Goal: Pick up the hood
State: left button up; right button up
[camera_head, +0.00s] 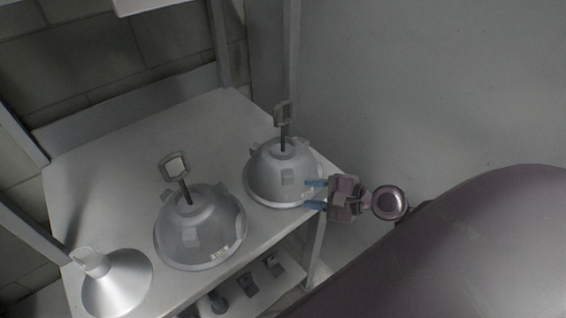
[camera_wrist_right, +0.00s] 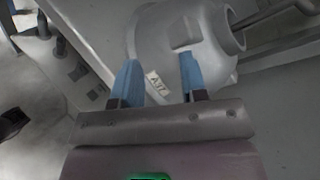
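Two grey dome-shaped hoods with rod-and-loop handles stand on a shelf (camera_head: 110,145) in the head view. One hood (camera_head: 265,178) is at the right, the other hood (camera_head: 190,240) is at the middle front. My right gripper (camera_head: 315,193) has blue fingers, open and empty, pointing at the right hood's lower right side. In the wrist view the open fingers (camera_wrist_right: 160,80) are apart, with a hood (camera_wrist_right: 185,35) beyond them and its label "A 77" between them. Whether a fingertip touches it, I cannot tell. My left gripper is not in view.
A smaller, shiny cone-shaped hood (camera_head: 118,285) stands at the shelf's front left. A lower shelf (camera_head: 285,285) holds several small dark items. Metal posts rise at the back and left. The shelf's back part is clear, and a plain wall (camera_head: 430,80) fills the right.

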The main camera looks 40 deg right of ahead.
aim_at(283, 145)
jog(key=w+d+r+m+t, duration=0.35)
jog(key=d+r+m, duration=0.25)
jog(key=r+m, duration=0.3)
jog(key=w, duration=0.1)
jog(key=w+a+m+p, duration=0.1)
jog(key=w, duration=0.1)
jog(key=w+a+m, duration=0.1)
jog(key=w, duration=0.1)
jog(key=shift+f+y, duration=0.3)
jog(key=x, duration=0.2)
jog(key=p+x, duration=0.1)
jog(key=x, duration=0.1)
jog(key=shift+w+a+f, duration=0.15)
jog(key=shift+w+a, duration=0.05)
jog(key=shift+a, duration=0.25)
jog(key=shift+w+a, duration=0.2)
jog(key=shift+w, duration=0.2)
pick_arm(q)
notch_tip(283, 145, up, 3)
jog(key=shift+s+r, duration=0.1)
pick_arm(e)
jog(key=shift+c, duration=0.3)
grip_shut()
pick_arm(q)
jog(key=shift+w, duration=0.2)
